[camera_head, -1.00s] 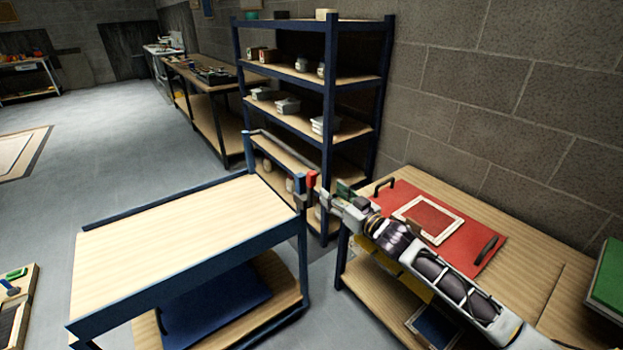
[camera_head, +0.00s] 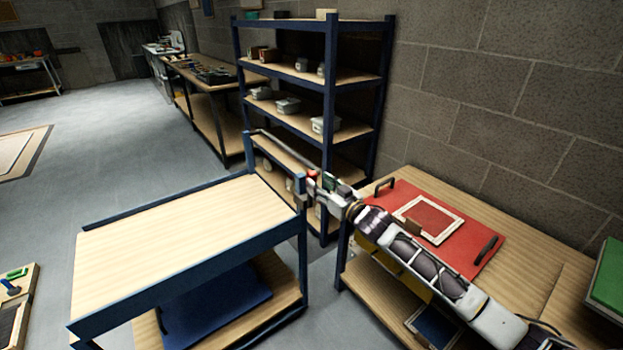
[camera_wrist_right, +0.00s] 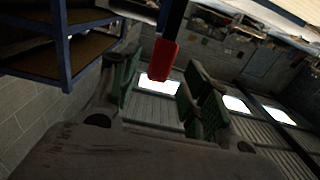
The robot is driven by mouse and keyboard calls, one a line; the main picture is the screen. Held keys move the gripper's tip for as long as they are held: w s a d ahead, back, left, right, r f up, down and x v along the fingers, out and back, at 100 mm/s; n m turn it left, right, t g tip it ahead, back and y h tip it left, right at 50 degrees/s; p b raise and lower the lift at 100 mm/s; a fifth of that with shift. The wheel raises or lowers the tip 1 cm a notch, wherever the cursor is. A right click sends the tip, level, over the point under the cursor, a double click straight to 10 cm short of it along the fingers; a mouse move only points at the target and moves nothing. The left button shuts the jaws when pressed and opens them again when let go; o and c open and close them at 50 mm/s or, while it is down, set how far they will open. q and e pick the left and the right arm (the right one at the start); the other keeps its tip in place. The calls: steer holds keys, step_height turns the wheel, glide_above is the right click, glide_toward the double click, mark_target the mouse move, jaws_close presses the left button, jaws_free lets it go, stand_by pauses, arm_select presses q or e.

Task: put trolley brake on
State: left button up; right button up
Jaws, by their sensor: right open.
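The trolley (camera_head: 190,225) has a wooden top in a blue frame and stands at the centre left. Its red brake handle (camera_head: 311,174) shows at the right corner post, partly covered by my gripper. My right gripper (camera_head: 316,187) is at that corner, right beside the handle. In the right wrist view, the red handle (camera_wrist_right: 163,60) hangs from a dark bar, in line with the gap between the green finger pads of my open right gripper (camera_wrist_right: 160,92). I cannot tell whether the pads touch it. My left gripper is not in view.
A blue shelf rack (camera_head: 328,140) with boxes stands behind the trolley's corner. A wooden workbench (camera_head: 525,280) with a red panel (camera_head: 455,215) is at the right, under my right arm. The grey floor (camera_head: 110,150) left of the trolley is largely clear.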

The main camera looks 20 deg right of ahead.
mark_target(314, 180)
steer(key=shift+x, duration=2.55)
jaws_close()
